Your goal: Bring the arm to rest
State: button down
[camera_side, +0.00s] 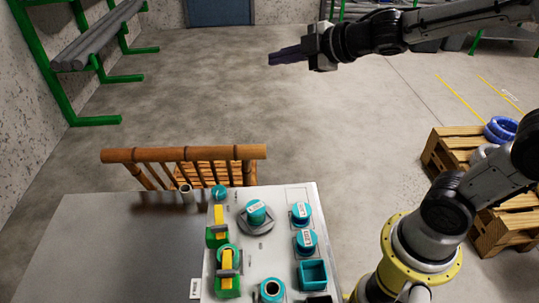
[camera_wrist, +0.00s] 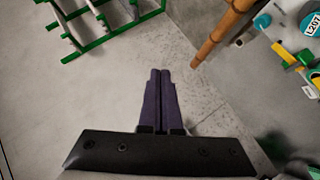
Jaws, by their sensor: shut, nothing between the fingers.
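My gripper (camera_side: 285,56) is held high and level at the top of the side view, pointing left, well above and behind the table. In the wrist view its two dark fingers (camera_wrist: 159,75) lie side by side, shut, with nothing between them. It touches nothing. No blue cable can be made out in either view.
A grey table (camera_side: 120,245) holds a light board (camera_side: 262,205) with teal and yellow-green fixtures. A pallet crate (camera_side: 445,150) with a blue coil (camera_side: 503,129) is at right. A green rack (camera_side: 45,75) stands at left. Open floor lies between.

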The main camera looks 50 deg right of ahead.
jog(key=s+d+r+m+h, duration=0.2)
jog(key=s+d+m+h, duration=0.15)
jog(key=s+m, duration=0.3)
jog(key=s+a+f+m+g+y, duration=0.1)
jog(key=s+f+m+g, duration=0.2)
jog(key=s+f, duration=0.2)
jog(key=s+a+f+m+g+y, duration=0.1)
jog(key=s+f+m+g, duration=0.2)
jog(key=s, duration=0.8)
jog(key=shift+s+a+f+m+g+y, duration=0.25)
jog(key=shift+a+f+m+g+y, duration=0.25)
jog(key=shift+f, duration=0.4)
jog(key=shift+d, duration=0.1)
